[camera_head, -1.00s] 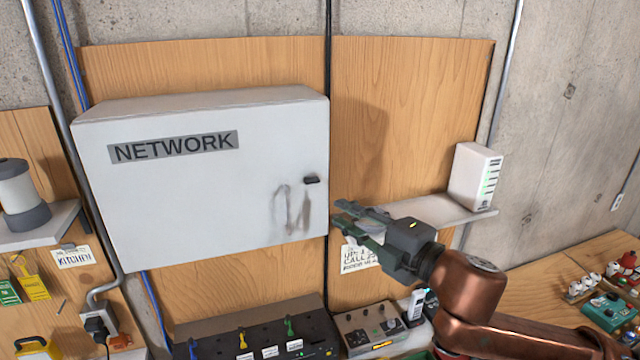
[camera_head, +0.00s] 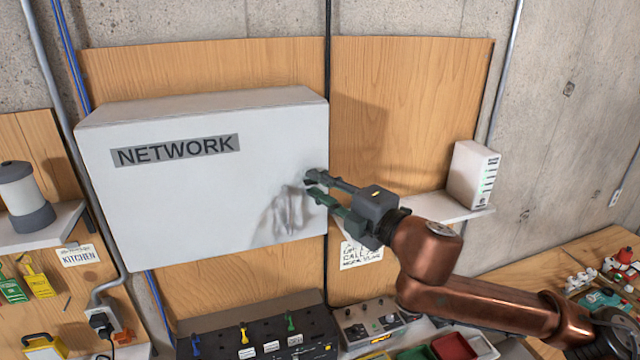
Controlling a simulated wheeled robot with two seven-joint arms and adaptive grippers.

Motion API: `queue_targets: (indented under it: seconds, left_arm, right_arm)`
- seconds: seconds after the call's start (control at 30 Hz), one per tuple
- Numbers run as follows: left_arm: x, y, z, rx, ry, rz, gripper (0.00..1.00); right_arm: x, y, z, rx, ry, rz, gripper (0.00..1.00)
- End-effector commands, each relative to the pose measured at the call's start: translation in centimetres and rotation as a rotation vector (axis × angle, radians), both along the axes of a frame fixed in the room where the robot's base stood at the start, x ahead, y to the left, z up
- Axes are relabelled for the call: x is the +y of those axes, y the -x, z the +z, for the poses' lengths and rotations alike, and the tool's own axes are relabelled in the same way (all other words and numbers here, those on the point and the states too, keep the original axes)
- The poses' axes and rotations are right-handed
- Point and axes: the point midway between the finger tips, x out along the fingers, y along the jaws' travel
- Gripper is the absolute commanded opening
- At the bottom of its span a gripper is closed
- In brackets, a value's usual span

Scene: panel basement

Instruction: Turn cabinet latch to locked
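The white NETWORK cabinet (camera_head: 190,195) hangs on the wooden backboard with its door closed. Its small dark latch is near the right edge of the door. The latch is now largely hidden behind my gripper's fingertips, so I cannot tell which way it points. My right gripper (camera_head: 314,187) comes in from the right, with its fingers spread apart at the door's right edge. The upper fingertip is at the latch and the lower one is below it. I cannot tell whether they touch it. My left gripper is not in view.
A shelf (camera_head: 440,208) with a white router box (camera_head: 473,175) is to the right of my gripper. Below the cabinet stand a dark panel with coloured levers (camera_head: 255,330) and a control box (camera_head: 365,325). A lamp-like cylinder (camera_head: 25,195) stands on the left shelf.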

Motion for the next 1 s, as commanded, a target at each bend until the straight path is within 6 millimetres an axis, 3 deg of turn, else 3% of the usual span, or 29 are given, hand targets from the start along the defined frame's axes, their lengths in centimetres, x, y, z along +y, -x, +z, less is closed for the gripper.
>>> queue_targets:
  seconds: [0.17, 0.5, 1.0]
  left_arm:
    - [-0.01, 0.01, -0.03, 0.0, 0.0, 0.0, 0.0]
    - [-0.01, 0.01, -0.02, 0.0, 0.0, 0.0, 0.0]
    - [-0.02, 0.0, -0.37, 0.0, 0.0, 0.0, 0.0]
  right_arm:
    - [-0.02, -0.01, -0.02, 0.0, 0.0, 0.0, 0.22]
    - [-0.07, -0.01, -0.01, 0.001, -0.001, -0.001, 0.0]
    - [-0.08, -0.02, -0.14, 0.006, -0.018, -0.001, 0.0]
